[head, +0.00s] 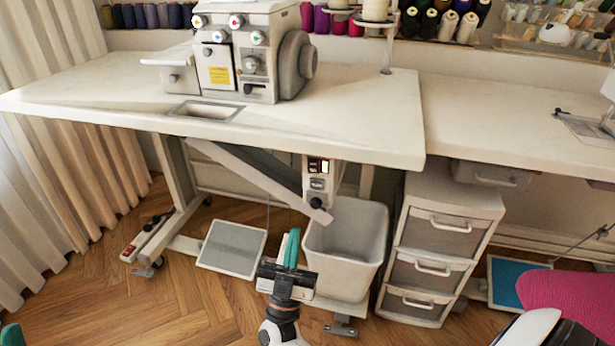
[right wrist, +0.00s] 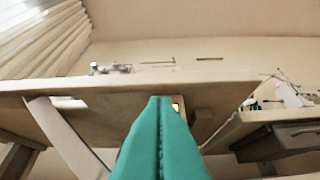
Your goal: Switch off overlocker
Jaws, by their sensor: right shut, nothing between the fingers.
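The overlocker (head: 250,55) stands on the white table (head: 370,125), with colored knobs on its front. Under the table's front edge hangs a switch box (head: 318,182) with a lit orange-red switch (head: 324,166). My right gripper (head: 291,248) has green fingers pressed together, with nothing between them. In the head view it is below and left of the switch box, apart from it. In the right wrist view the shut fingers (right wrist: 160,130) point up toward the table's underside, and a small orange glow (right wrist: 176,107) shows just right of their tips.
A white bin (head: 346,250) stands under the table, right of my right gripper. A drawer unit (head: 440,250) is beside it. A grey pedal (head: 232,247) lies on the wooden floor at left. A slanted table brace (head: 255,175) runs close to the switch box.

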